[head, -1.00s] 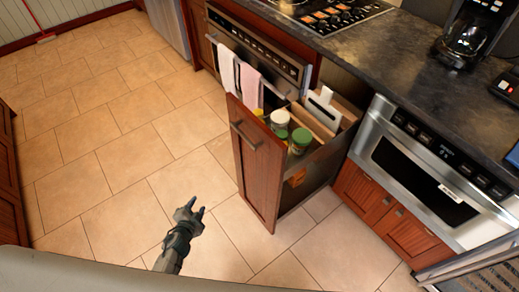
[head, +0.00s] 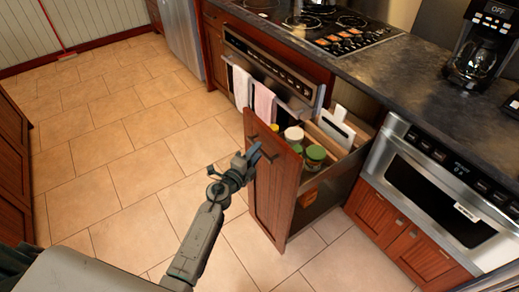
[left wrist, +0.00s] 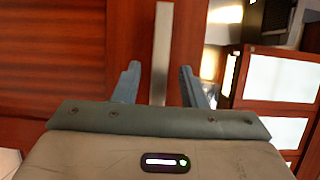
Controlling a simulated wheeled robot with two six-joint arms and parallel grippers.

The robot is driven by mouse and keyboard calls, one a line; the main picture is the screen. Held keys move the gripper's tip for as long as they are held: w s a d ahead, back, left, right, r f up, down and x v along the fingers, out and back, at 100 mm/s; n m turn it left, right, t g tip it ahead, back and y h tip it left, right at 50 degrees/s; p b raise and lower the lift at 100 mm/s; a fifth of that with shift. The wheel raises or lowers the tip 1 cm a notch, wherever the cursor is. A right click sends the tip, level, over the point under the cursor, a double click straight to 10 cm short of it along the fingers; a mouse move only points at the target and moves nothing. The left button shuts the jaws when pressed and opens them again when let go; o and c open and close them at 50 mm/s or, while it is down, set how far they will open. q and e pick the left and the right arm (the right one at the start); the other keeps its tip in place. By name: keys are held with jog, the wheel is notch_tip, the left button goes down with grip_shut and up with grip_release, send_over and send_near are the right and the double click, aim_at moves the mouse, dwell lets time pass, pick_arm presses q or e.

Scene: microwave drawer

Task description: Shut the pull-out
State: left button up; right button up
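The pull-out (head: 272,192) is a tall, narrow wooden-fronted drawer, standing open out of the cabinet in the head view. Jars and a white board show inside it. Its metal bar handle (left wrist: 161,50) runs up the middle of the left wrist view. My left gripper (head: 251,158) is at the upper part of the pull-out's front, by the handle. Its two fingers are open, one on each side of the handle, with gaps between; I cannot tell whether the fingertips reach past it. My right gripper is not in view.
The oven (head: 268,65) with two hanging towels is left of the pull-out. A microwave drawer (head: 420,190) is set under the dark counter (head: 395,88) to the right. The tiled floor (head: 110,190) at the left is clear.

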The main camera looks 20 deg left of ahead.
pick_arm(q)
jog(key=shift+x, duration=1.05)
jog(key=shift+w, duration=0.2)
grip_shut()
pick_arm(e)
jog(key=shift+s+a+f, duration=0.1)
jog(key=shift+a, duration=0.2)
pick_arm(q)
jog(key=shift+w, duration=0.15)
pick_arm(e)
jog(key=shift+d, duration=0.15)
